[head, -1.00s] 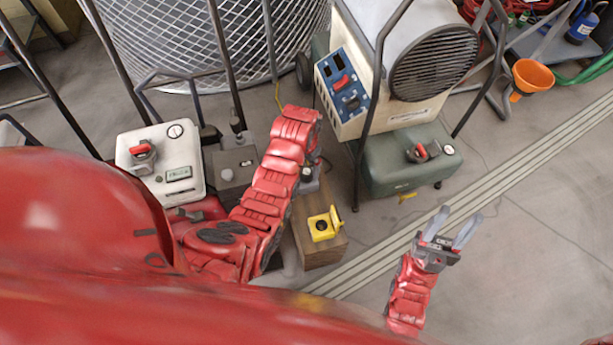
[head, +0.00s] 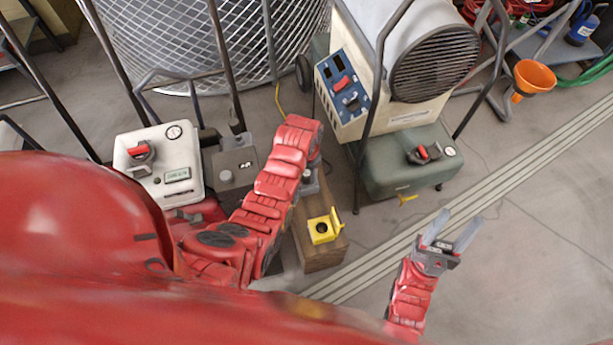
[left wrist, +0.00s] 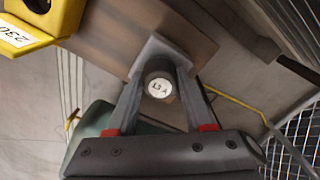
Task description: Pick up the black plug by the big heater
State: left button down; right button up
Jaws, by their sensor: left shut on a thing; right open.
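The black plug (left wrist: 157,68), with a round white end marked "13 A", sits between the fingers of my left gripper (left wrist: 160,92), which is shut on it. In the head view my left gripper (head: 309,180) is over the far end of the wooden block (head: 318,255), mostly hidden by its own red arm. I cannot tell whether the plug touches the block. The big heater (head: 352,122), cream with a dark round grille, stands behind to the right. My right gripper (head: 450,235) is open and empty over the floor at the right.
A yellow open-lidded socket (head: 322,229) sits on the block; its edge shows in the left wrist view (left wrist: 28,38). A green tank (head: 400,172) is under the heater. A white box (head: 160,160) and grey box (head: 235,165) stand left.

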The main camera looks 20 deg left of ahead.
aim_at(306, 174)
pick_arm(q)
notch_tip(306, 174, up, 10)
jog(key=p, duration=0.3)
jog(key=shift+r+p, duration=0.15)
jog(key=shift+p, duration=0.15)
jog(key=shift+f, duration=0.6)
jog(key=shift+s, duration=0.1)
